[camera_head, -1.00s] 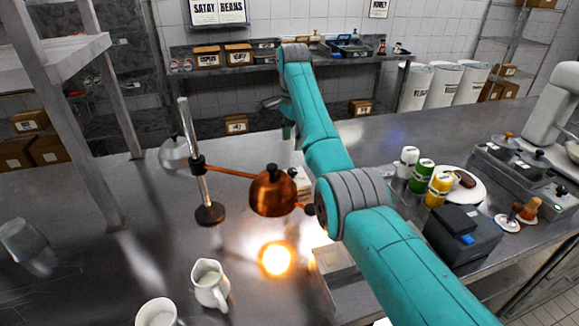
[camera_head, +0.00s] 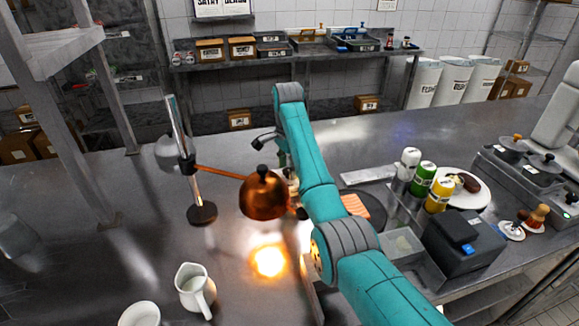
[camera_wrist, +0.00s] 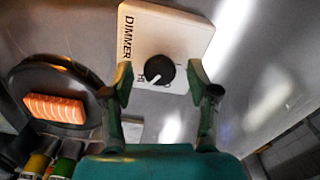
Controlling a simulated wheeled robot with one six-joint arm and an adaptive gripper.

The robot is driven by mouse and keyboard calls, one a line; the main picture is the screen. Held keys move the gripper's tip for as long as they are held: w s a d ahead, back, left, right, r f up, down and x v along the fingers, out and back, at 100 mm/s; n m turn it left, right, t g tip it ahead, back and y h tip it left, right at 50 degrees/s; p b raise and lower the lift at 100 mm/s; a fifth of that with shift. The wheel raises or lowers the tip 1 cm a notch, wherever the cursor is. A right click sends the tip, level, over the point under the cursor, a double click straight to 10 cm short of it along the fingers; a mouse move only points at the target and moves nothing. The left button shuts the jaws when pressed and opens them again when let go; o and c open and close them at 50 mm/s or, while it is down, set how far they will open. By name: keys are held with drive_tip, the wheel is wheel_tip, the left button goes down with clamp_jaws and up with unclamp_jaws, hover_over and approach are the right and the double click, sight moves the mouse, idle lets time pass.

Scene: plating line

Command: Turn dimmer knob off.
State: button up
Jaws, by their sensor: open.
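The dimmer (camera_wrist: 185,28) is a cream box marked DIMMER with a round black knob (camera_wrist: 160,69), in the wrist view. The knob's white pointer is toward the lower left, near small markings that are hard to read. My gripper (camera_wrist: 161,82) is open, one finger on either side of the knob's near edge; I cannot tell if they touch it. In the head view the box is mostly hidden behind the copper lamp (camera_head: 264,195) and my arm. The lamp hangs from a stand, and a bright glow (camera_head: 269,262) lies on the counter below it.
A salmon piece (camera_wrist: 55,108) lies on a dark round plate (camera_wrist: 35,78) beside the dimmer. Bottles (camera_head: 424,178), a black device (camera_head: 462,245) and a plate stand at right. A white pitcher (camera_head: 192,284) and a cup (camera_head: 138,315) stand at front left.

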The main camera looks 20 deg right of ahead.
drive_tip(key=shift+c, duration=0.3)
clamp_jaws()
drive_tip(key=shift+n, duration=0.4)
drive_tip(key=n, duration=1.7)
drive_tip(key=shift+n, duration=0.3)
drive_tip(key=n, duration=0.5)
drive_tip(key=shift+n, duration=0.4)
